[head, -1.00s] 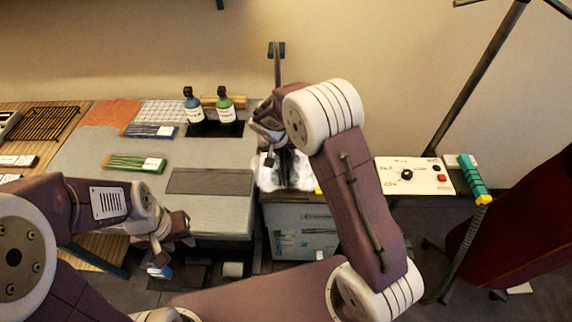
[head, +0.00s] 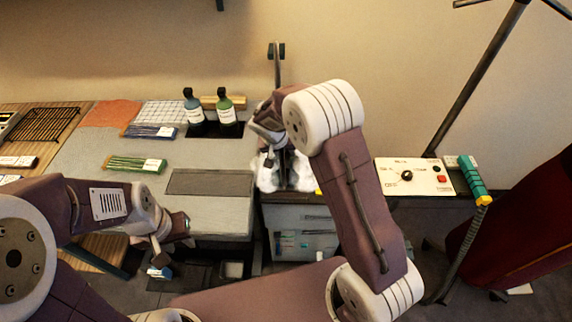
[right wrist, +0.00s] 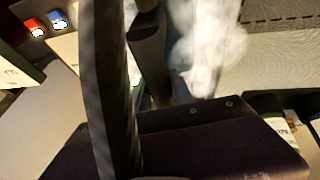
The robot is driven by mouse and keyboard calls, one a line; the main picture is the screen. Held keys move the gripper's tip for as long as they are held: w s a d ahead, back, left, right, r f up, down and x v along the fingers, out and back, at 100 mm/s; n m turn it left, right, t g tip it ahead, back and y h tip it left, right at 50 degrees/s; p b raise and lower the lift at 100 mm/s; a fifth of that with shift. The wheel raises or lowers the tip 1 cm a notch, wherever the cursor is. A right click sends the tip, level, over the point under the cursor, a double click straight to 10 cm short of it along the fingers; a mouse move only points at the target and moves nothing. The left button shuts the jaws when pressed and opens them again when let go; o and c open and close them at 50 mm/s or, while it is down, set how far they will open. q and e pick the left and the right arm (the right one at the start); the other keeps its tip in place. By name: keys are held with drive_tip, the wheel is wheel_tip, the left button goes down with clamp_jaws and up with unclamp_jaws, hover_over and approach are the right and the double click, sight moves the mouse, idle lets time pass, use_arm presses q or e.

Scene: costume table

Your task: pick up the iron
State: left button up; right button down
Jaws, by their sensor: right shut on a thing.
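My right gripper (head: 279,150) points down at the right edge of the grey pressing board, in front of the upright post. It is shut on the iron, whose dark body (head: 286,174) shows only in part below the jaws, amid white steam. In the right wrist view a dark rounded piece, apparently the iron's handle (right wrist: 148,55), shows beside a long dark bar, with steam to its right. The soleplate is hidden, so I cannot tell whether it is off its rest. My left gripper (head: 163,258) hangs at the board's front edge, far from the iron; its jaws are unclear.
The grey board (head: 215,212) carries a darker mat (head: 210,182) and bundles of sticks (head: 135,163). Two bottles (head: 208,110) stand at its back. A white control box (head: 414,177) with a red switch is at the right, near a slanted pole (head: 478,75).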

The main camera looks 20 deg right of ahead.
drive_tip(key=shift+w+r+p, duration=0.1)
drive_tip(key=shift+r+p, duration=0.4)
drive_tip(key=shift+p, duration=0.3)
drive_tip(key=shift+w+r+b, duration=0.1)
drive_tip(key=shift+r+b, duration=0.15)
drive_tip(key=shift+b, duration=0.1)
drive_tip(key=r, duration=0.3)
drive_tip(key=shift+s+d+r, duration=0.1)
drive_tip(key=shift+s+r, duration=0.05)
drive_tip(key=shift+s, duration=0.05)
drive_tip(key=s+d+r+b, duration=0.2)
drive_tip(key=s+d+r, duration=0.4)
drive_tip(key=s, duration=0.3)
drive_tip(key=shift+d+r, duration=0.35)
drive_tip(key=shift+d, duration=0.2)
